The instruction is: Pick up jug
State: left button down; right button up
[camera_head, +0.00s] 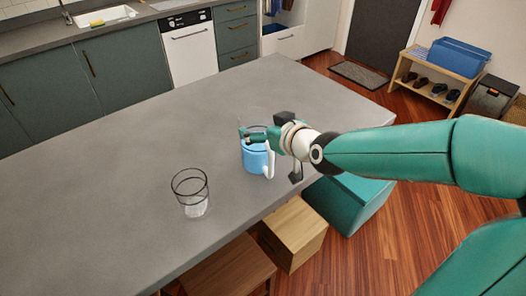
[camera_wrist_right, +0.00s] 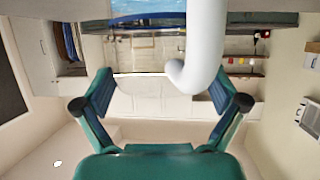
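The jug (camera_head: 254,160) is light blue with a white handle (camera_head: 269,160) and stands upright on the grey counter (camera_head: 130,180). My right gripper (camera_head: 264,140) is at the jug's upper right side, by the handle, and covers part of its rim. In the right wrist view the two fingers of my right gripper (camera_wrist_right: 165,95) are spread apart. The white handle (camera_wrist_right: 205,50) shows close in front of them, nearer the right finger. Part of the jug's blue body (camera_wrist_right: 148,22) shows at the top. I cannot tell whether a finger touches the jug. My left gripper is not in view.
A clear glass (camera_head: 191,192) stands on the counter to the left of the jug. Wooden stools (camera_head: 293,232) and a teal seat (camera_head: 348,203) stand below the counter's front edge.

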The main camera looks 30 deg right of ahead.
jog(key=shift+a+f, duration=0.1)
jog(key=c, duration=0.8)
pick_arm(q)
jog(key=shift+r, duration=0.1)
pick_arm(e)
jog(key=shift+r, duration=0.2)
